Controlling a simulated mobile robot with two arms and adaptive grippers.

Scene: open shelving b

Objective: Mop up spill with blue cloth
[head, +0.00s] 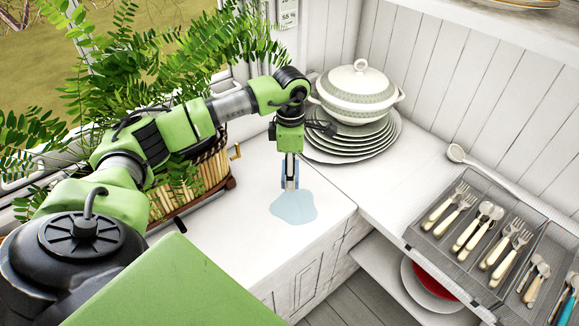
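A pale blue spill (293,208) lies on the white counter (240,230), near its front edge. My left gripper (290,184) points down at the spill's far edge. Its fingers are close together, with the blue cloth (283,183) between and beside them. Only small blue parts of the cloth show; the fingers hide the rest. I cannot tell whether the cloth touches the counter. My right gripper is out of view.
A lidded white tureen (357,88) stands on stacked plates (350,150) right of my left gripper. A potted fern (185,60) in a woven basket (190,185) stands left. A cutlery tray (415,240) and a ladle (480,165) are at right. Counter around the spill is clear.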

